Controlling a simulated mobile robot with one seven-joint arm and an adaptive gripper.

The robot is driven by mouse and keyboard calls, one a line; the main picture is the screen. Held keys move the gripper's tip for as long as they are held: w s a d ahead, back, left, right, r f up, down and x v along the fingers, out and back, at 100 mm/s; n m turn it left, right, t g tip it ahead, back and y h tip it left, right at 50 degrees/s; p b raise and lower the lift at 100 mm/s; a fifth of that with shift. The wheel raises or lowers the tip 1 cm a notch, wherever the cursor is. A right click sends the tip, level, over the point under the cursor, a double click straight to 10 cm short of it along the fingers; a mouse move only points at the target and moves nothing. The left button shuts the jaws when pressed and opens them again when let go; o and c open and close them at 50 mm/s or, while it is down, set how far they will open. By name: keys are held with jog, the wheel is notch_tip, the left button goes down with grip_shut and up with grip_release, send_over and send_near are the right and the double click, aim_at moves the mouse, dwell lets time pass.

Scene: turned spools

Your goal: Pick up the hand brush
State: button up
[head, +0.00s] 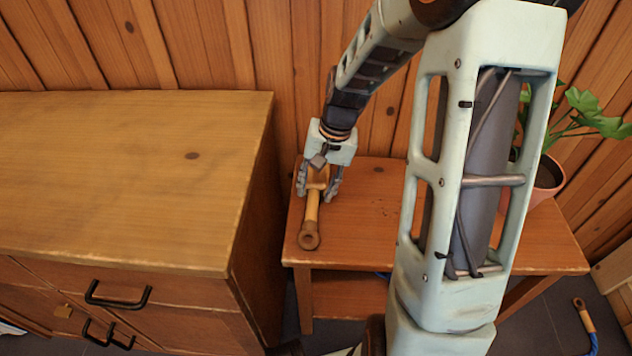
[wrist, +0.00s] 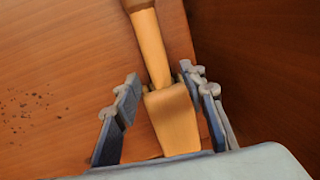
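The hand brush (head: 311,210) lies on the small wooden side table, its yellow handle with the brown, holed end towards the table's front edge. In the wrist view its handle (wrist: 150,47) runs up from a wider block (wrist: 172,118). Bristles are not visible. My gripper (head: 319,188) is over the block end, pointing down, fingers spread. In the wrist view my gripper (wrist: 160,82) has one finger on each side of the brush; the left finger is clearly apart, the right one closer. Whether the right finger touches is unclear.
The side table (head: 375,235) stands beside a taller wooden cabinet (head: 120,170) on the left. A potted plant (head: 547,175) is at the table's right, partly behind my arm. Another yellow-handled item with blue (head: 585,318) is on the right. Dark crumbs (wrist: 35,103) lie left in the wrist view.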

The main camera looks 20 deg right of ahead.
jog(key=shift+a+f, duration=0.15)
jog(key=shift+f, duration=0.7)
jog(key=shift+w, duration=0.1)
jog(key=shift+r, duration=0.1)
grip_shut()
